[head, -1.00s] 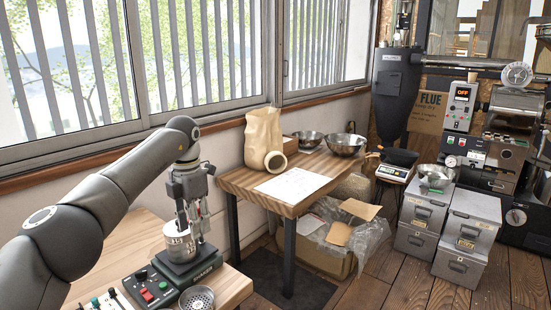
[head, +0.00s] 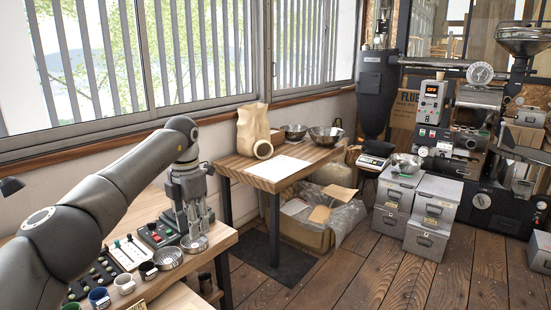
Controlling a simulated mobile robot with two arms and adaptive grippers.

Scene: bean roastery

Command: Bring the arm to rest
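My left arm comes in from the left and bends down at the wrist. My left gripper (head: 197,231) points straight down over the right end of the wooden bench (head: 221,240). Its fingers look spread apart, with nothing seen held between them. A small shallow metal dish (head: 195,244) lies right below the fingertips; whether they touch it is hard to tell. A second round metal dish (head: 168,258) stands just left of it. My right gripper is not in view.
A wooden table (head: 230,166) with a paper bag (head: 252,128) stands behind, across a gap.

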